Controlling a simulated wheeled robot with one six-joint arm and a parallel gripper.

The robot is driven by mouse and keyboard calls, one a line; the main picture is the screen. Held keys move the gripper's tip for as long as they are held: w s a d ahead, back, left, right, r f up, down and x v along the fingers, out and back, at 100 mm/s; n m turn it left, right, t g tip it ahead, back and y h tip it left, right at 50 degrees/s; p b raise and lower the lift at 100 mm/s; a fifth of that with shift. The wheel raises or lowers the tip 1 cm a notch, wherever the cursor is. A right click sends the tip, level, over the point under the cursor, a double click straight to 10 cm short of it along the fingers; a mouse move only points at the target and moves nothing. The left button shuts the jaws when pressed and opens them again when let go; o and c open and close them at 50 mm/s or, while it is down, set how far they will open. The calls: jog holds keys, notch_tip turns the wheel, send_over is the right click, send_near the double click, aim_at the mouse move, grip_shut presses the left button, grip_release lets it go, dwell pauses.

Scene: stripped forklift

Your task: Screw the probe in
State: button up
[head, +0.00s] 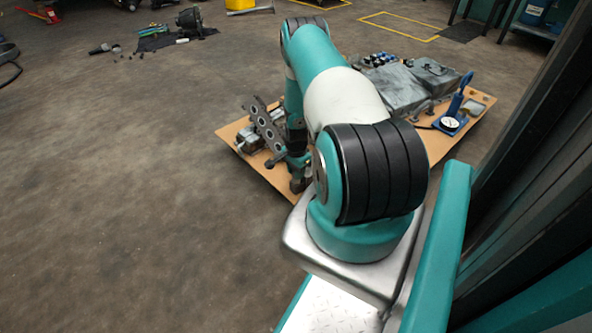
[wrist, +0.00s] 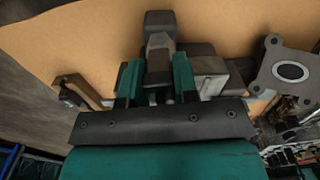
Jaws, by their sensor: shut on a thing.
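My gripper (wrist: 156,70) has its two teal fingers closed on a dark grey-brown part (wrist: 159,42) over the cardboard in the wrist view. I cannot tell whether this part is the probe, and its lower end is hidden by the gripper. A pale metal block (wrist: 209,76) lies just right of the fingers. In the head view my arm reaches down at the near left of the cardboard sheet (head: 226,132), beside a perforated metal plate (head: 265,124); the arm hides most of the grip there.
A plate with a round opening (wrist: 290,71) is close at right in the wrist view. A brown bent piece (wrist: 75,90) is at left. Grey housings (head: 392,88) and a blue pump with a gauge (head: 452,121) stand farther back. Open floor (head: 120,180) lies left.

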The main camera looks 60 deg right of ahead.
jog(key=shift+d+r+m, duration=0.15)
jog(key=shift+m, duration=0.65)
jog(key=o, duration=0.8)
jog(key=shift+o, duration=0.2)
notch_tip(320, 180, up, 17)
jog(key=p, duration=0.6)
jog(key=shift+r, duration=0.15)
